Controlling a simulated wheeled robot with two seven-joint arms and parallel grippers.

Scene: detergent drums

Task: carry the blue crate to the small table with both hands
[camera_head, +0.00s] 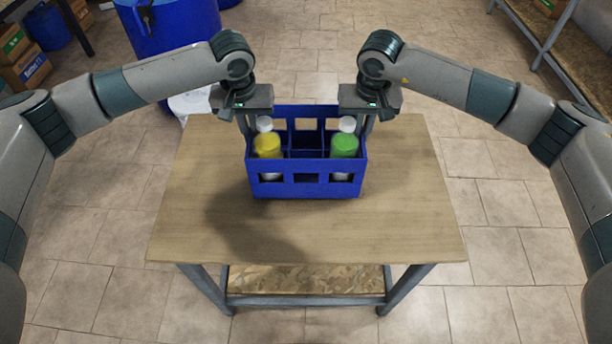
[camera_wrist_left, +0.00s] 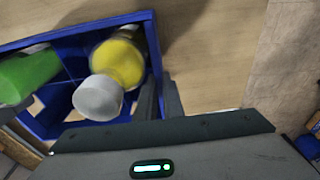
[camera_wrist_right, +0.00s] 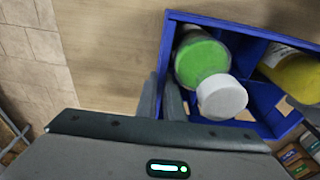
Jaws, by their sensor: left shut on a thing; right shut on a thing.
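The blue crate (camera_head: 305,188) is over the wooden top of the small table (camera_head: 410,220), toward its far half. I cannot tell whether its base touches the top. In it are a yellow bottle (camera_head: 267,145) at the left and a green bottle (camera_head: 344,146) at the right, both with white caps. My left gripper (camera_head: 246,126) is shut on the crate's left wall, also seen in the left wrist view (camera_wrist_left: 160,100). My right gripper (camera_head: 366,126) is shut on the right wall, also seen in the right wrist view (camera_wrist_right: 163,100).
A large blue drum (camera_head: 172,30) stands on the tiled floor behind the table at the left. A shelf (camera_head: 560,50) is at the far right, and boxes (camera_head: 25,60) are at the far left. The table's near half is bare.

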